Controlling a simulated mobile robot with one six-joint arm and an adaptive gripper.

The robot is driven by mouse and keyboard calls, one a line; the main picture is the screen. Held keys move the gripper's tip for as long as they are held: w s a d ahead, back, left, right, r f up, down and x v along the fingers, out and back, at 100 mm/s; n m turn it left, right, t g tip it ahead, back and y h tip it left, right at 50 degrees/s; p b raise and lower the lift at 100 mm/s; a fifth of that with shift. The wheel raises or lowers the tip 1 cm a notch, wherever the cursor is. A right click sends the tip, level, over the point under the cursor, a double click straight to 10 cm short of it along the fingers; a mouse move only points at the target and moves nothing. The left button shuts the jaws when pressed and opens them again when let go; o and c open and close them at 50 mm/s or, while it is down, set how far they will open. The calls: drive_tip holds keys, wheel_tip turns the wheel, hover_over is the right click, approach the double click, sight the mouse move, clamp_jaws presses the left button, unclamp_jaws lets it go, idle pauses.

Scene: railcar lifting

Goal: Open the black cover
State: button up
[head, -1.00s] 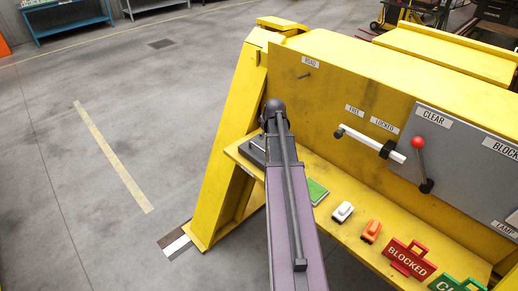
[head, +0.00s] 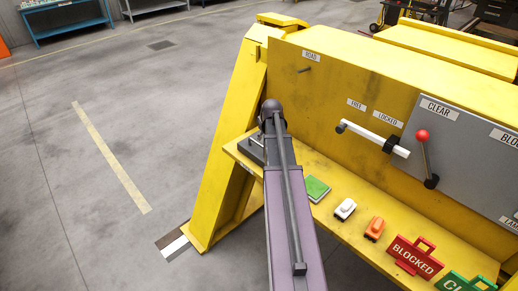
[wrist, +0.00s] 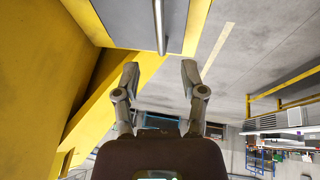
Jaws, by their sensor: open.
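A dark, flat box-like piece with a thin bar handle, which looks like the black cover (head: 246,150), sits at the left end of the yellow shelf in the head view. My arm hides its right part. In the wrist view, a grey panel with a pale bar (wrist: 158,25) across it shows at the top edge, set on yellow metal; it looks like the same cover. My gripper (wrist: 160,78) is open and empty, with its two fingers apart below the bar and not touching it. My gripper is hidden behind my arm in the head view.
A white lever (head: 375,138) and a red-knobbed lever (head: 426,160) stick out behind. Open floor lies left.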

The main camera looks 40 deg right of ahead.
sight(260, 145)
drive_tip(key=shift+b+x, duration=3.8)
drive_tip(key=shift+x, duration=0.75)
